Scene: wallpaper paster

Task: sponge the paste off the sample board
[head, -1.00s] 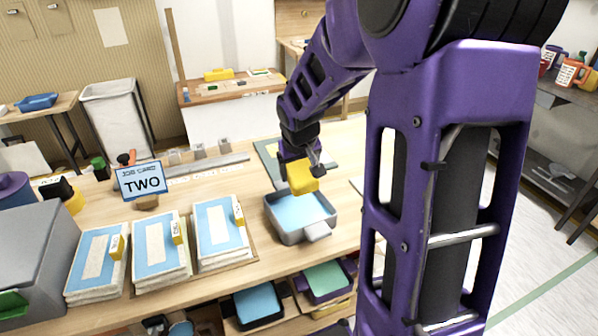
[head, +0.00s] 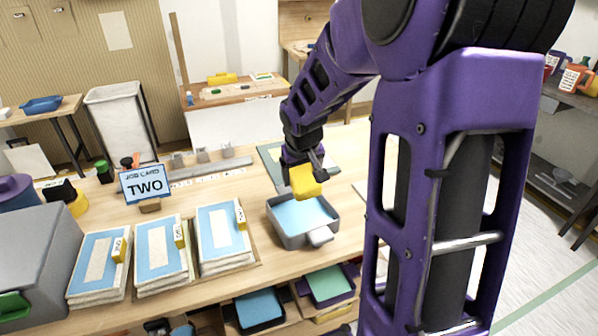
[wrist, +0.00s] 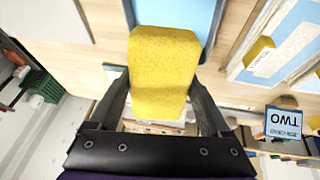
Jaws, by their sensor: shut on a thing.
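My gripper (head: 303,172) is shut on a yellow sponge (head: 307,187). The sponge is held above the back part of a grey tray (head: 292,240) filled with light blue. In the wrist view the sponge (wrist: 163,60) sits between both fingers, with part of the tray's blue (wrist: 203,14) behind it. A green-edged flat board or mat (head: 268,153) lies behind the tray, partly hidden by my arm. Three stacks of blue-and-cream panels (head: 158,250) with yellow tags lie left of the tray. I cannot tell for certain which piece is the sample board.
A job card reading TWO (head: 146,184) stands behind the stacks. A grey box (head: 35,250) is at the left. A metal rule (head: 208,170) lies at the back. Shelves below the front edge hold blue and green trays (head: 328,284). My arm hides the table's right side.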

